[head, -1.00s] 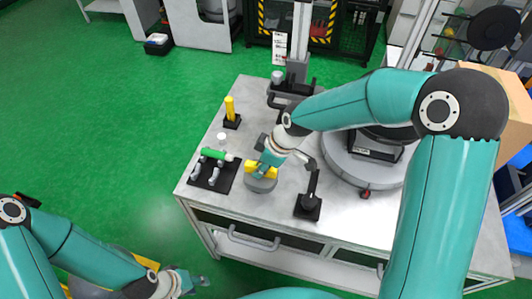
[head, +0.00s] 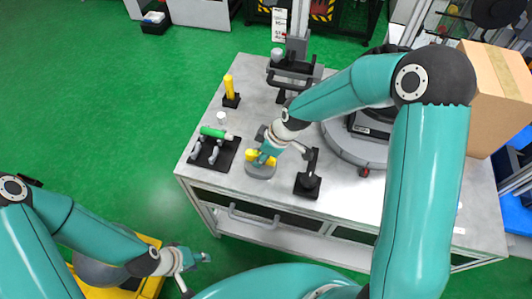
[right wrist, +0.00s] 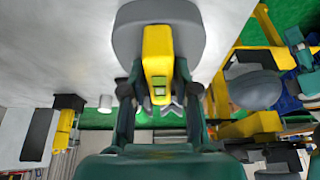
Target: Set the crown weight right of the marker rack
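The crown weight (head: 261,171) is a grey disc with a yellow handle. It stands on the table to the right of the marker rack and apart from it. The marker rack (head: 231,156) is a black base with grey uprights and a green marker (head: 213,132). My right gripper (head: 266,157) is down at the weight. In the right wrist view its fingers straddle the yellow handle (right wrist: 158,60), with a small gap showing at each side. My left gripper (head: 196,272) is open and empty, off the table at the lower left.
A yellow post (head: 228,84) on a black base and a small white cylinder (head: 221,118) stand behind the rack. A black stand (head: 308,184) is close to the right of the weight. A large round grey machine (head: 352,150) fills the right side.

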